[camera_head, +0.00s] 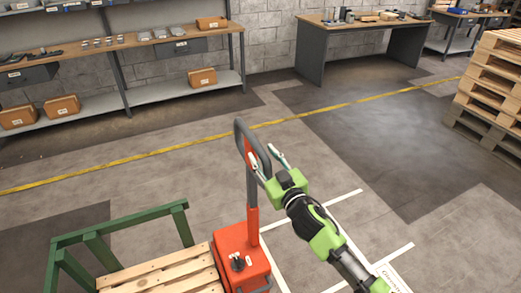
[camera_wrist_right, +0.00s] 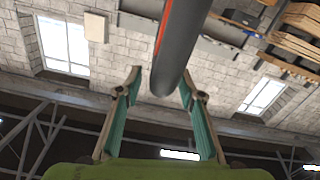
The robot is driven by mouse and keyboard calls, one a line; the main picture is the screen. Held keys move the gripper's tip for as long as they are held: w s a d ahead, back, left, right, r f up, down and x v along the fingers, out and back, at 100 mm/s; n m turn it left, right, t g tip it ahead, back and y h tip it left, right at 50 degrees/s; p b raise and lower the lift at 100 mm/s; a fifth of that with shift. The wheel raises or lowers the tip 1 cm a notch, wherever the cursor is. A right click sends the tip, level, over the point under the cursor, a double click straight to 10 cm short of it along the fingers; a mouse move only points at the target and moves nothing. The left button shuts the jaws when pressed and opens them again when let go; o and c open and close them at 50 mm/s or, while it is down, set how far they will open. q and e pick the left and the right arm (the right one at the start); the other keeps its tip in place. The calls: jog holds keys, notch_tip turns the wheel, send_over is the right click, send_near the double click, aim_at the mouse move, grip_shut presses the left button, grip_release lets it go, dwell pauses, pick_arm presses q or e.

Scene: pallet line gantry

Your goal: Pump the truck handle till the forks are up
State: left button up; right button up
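The truck handle (camera_head: 239,131) is a dark grey loop on an orange-red stem, standing upright above the orange-red truck body (camera_head: 243,262). My right gripper (camera_head: 264,158) is beside the right side of the loop, fingers spread. In the right wrist view the grey bar of the handle (camera_wrist_right: 181,48) runs between the two open fingertips (camera_wrist_right: 161,84), with gaps at the sides; I cannot tell whether it touches. The forks are hidden under the wooden pallet (camera_head: 165,275). My left gripper is out of view.
A green rail frame (camera_head: 120,224) stands left of the pallet. A shelf bench (camera_head: 120,47) with brown boxes and a wooden table (camera_head: 365,25) line the back wall. Stacked pallets (camera_head: 490,85) stand at the right. Floor behind the truck is clear, crossed by a yellow line (camera_head: 150,153).

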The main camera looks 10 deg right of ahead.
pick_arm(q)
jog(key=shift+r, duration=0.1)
pick_arm(e)
jog(key=shift+x, duration=1.35)
